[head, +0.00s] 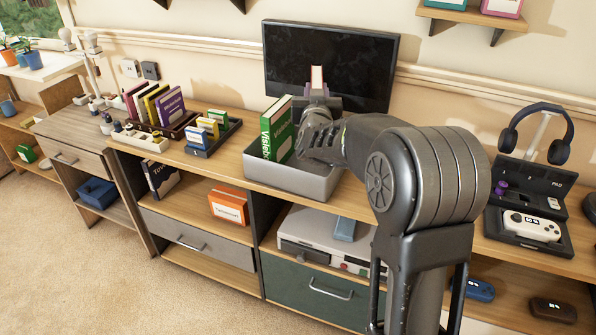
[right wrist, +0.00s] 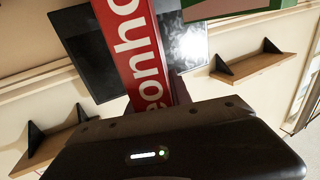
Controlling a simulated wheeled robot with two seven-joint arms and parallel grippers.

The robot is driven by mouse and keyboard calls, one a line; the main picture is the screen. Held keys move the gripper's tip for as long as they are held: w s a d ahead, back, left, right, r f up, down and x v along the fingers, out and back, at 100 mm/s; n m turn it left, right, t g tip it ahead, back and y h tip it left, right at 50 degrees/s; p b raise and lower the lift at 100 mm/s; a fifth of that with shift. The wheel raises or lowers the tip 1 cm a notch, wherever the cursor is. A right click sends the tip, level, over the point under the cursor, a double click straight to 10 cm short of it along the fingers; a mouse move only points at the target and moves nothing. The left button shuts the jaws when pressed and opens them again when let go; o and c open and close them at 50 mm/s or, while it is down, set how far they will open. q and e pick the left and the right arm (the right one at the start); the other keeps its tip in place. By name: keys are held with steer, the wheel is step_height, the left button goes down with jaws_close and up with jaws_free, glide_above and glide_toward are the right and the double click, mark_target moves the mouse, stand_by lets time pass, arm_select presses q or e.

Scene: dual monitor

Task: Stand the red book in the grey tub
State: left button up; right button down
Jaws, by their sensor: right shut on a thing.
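The red book (head: 317,75) is held up above the back of the grey tub, in front of the monitor. In the head view only its upper end shows; in the right wrist view its red face with white lettering (right wrist: 135,45) shows. My right gripper (head: 317,95) is shut on it. The grey tub (head: 312,183) sits on the wooden top and holds a green book (head: 276,130) standing upright at its left. My right forearm hides part of the tub's right side. My left gripper is in neither view.
The black monitor (head: 352,62) stands close behind the tub. To the left are a dark tray of small boxes (head: 205,142) and a rack of upright books (head: 170,107). Headphones (head: 538,125) and a controller case (head: 520,240) stand to the right.

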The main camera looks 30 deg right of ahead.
step_height(320, 180, down, 6)
steer(key=shift+f+b, duration=0.1)
steer(key=shift+b, duration=0.7)
steer(key=shift+f+b, duration=0.4)
steer(key=shift+f, duration=1.55)
steer(key=shift+f, duration=0.15)
steer(key=c, duration=1.2)
jaws_free()
